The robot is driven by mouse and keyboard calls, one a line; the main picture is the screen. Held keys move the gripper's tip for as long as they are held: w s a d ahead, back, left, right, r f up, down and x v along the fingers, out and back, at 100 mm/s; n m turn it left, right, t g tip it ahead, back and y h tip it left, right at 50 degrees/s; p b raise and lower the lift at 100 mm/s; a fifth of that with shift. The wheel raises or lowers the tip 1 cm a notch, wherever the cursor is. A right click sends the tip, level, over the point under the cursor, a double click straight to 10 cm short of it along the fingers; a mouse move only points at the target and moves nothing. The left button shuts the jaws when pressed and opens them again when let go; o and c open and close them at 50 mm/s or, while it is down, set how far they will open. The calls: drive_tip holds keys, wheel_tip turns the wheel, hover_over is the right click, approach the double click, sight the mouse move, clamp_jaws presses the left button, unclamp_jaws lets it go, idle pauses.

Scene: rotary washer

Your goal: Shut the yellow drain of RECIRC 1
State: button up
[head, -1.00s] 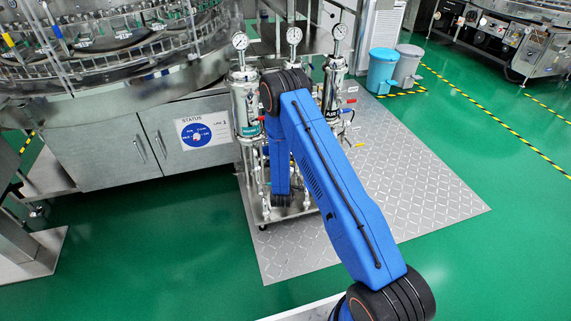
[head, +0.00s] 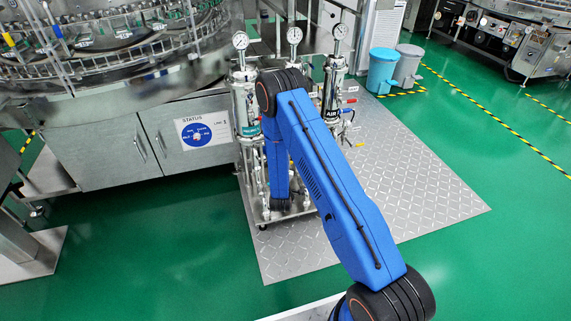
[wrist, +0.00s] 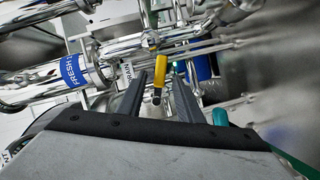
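In the wrist view a yellow lever handle (wrist: 160,70) points toward my gripper, with a dark tip at its near end. A white tag reading DRAIN (wrist: 127,72) hangs just left of it. My gripper (wrist: 161,80) is open, with one dark finger on each side of the lever. Gaps show between lever and fingers, though I cannot judge the depth. A blue band reading FRESH (wrist: 74,71) wraps a pipe further left. No RECIRC 1 label is readable. In the head view my blue arm reaches the filter skid and hides the gripper and this lever.
Steel pipes (wrist: 235,12) crowd the top of the wrist view, and a teal part (wrist: 220,117) is right of my right finger. In the head view, steel housings (head: 246,105) with gauges stand on the skid. Another yellow handle (head: 360,145) is at its right. The tread plate (head: 430,200) is clear.

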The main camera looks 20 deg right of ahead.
drive_tip(key=v, duration=1.5)
drive_tip(key=shift+w+d, duration=0.1)
drive_tip(key=c, duration=0.8)
drive_tip(key=shift+w+d+n, duration=0.15)
drive_tip(key=shift+d+n, duration=0.05)
drive_tip(key=shift+n, duration=0.3)
clamp_jaws()
drive_tip(key=w+d+f+n+g+y, duration=0.2)
drive_tip(key=d+n+y, duration=0.6)
drive_tip(key=n, duration=1.4)
drive_tip(key=d+r+x, duration=0.1)
drive_tip(key=x, duration=0.9)
drive_tip(key=shift+w+t, duration=0.4)
drive_tip(key=shift+w, duration=0.3)
